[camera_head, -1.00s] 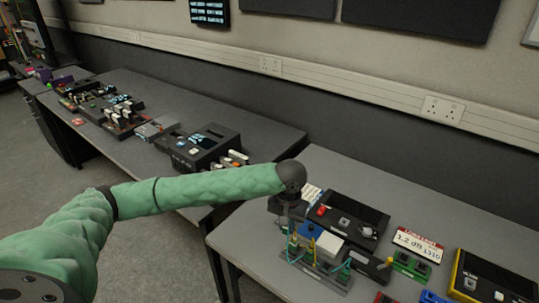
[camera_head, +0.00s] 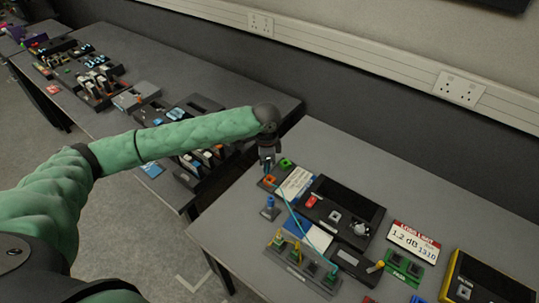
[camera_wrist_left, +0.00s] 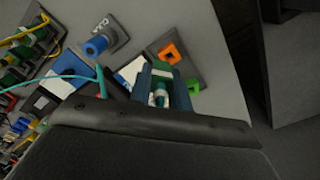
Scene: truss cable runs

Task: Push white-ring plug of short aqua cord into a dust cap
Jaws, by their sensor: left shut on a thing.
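My left gripper (camera_head: 267,164) is over the near table's far-left corner, shut on a plug. In the left wrist view the plug (camera_wrist_left: 160,92), with green and whitish parts, sits between the fingers. The aqua cord (camera_head: 291,208) runs from the gripper down to the row of connectors (camera_head: 300,262); it also shows in the wrist view (camera_wrist_left: 62,77). An orange cap (camera_head: 269,180) and a green cap (camera_head: 286,162) stand on a small dark plate, close to the gripper. In the wrist view the orange cap (camera_wrist_left: 168,51) lies just beyond the plug. Contact cannot be told. My right gripper is out of view.
A blue fitting (camera_head: 270,203) on a grey base stands near the table's left edge. A dark device (camera_head: 339,216), a red-white label sign (camera_head: 414,240) and a yellow-edged case (camera_head: 485,280) lie to the right. A gap separates this table from the other crowded one.

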